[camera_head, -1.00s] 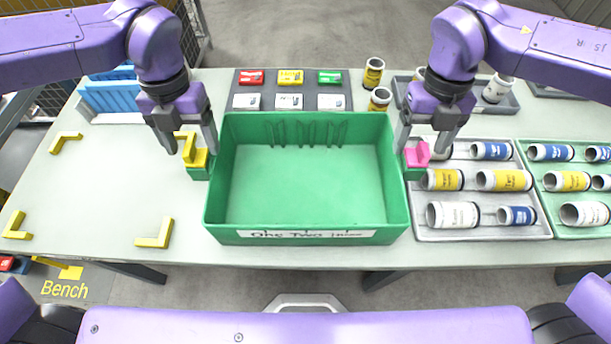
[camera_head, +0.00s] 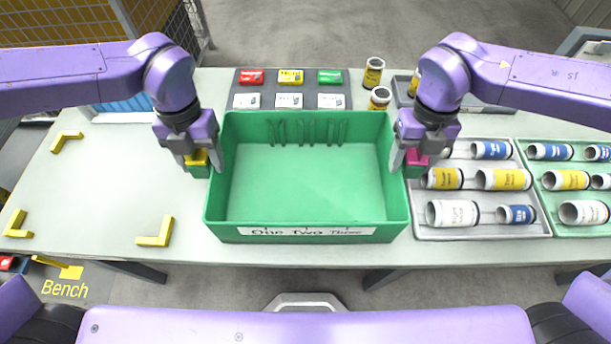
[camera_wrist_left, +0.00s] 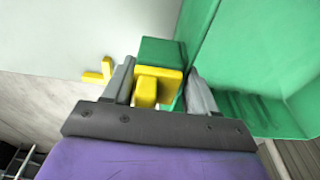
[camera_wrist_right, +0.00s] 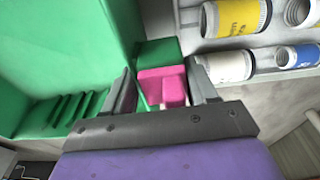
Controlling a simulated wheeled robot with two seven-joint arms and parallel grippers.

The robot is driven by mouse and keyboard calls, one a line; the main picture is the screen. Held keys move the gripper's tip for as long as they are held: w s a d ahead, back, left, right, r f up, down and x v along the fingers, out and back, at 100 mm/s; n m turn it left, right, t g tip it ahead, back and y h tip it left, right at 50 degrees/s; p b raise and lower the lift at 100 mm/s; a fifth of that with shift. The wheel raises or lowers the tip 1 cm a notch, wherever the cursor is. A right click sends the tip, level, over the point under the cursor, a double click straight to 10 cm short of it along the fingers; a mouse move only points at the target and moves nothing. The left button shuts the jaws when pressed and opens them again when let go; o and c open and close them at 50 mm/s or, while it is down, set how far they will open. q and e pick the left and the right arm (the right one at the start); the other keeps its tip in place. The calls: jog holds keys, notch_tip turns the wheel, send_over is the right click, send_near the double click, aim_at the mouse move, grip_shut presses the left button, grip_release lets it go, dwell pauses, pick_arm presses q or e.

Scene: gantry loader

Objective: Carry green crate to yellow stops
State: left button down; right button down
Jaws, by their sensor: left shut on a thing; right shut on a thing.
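The green crate (camera_head: 304,233) stands on the bench top in the middle of the head view, empty, with a white label on its front wall. A yellow handle (camera_wrist_left: 157,86) is on its left side and a pink handle (camera_wrist_right: 162,87) on its right side. My left gripper (camera_head: 203,164) is shut on the yellow handle. My right gripper (camera_head: 410,160) is shut on the pink handle. The yellow stops are corner pieces on the bench to the left: one at the back (camera_head: 66,141), one at front left (camera_head: 17,224) and one at front right (camera_head: 156,233).
A grey tray (camera_head: 485,232) of jars and cans stands close to the crate's right side, with a green tray (camera_head: 577,231) beyond it. A dark mat (camera_head: 310,88) with small coloured boxes lies behind the crate. The bench (camera_head: 110,185) between the stops is clear.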

pick_arm(q)
jog(key=shift+w+a, duration=0.1)
jog(key=shift+a, duration=0.3)
pick_arm(e)
jog(key=shift+w+d, duration=0.1)
jog(key=shift+d, duration=0.25)
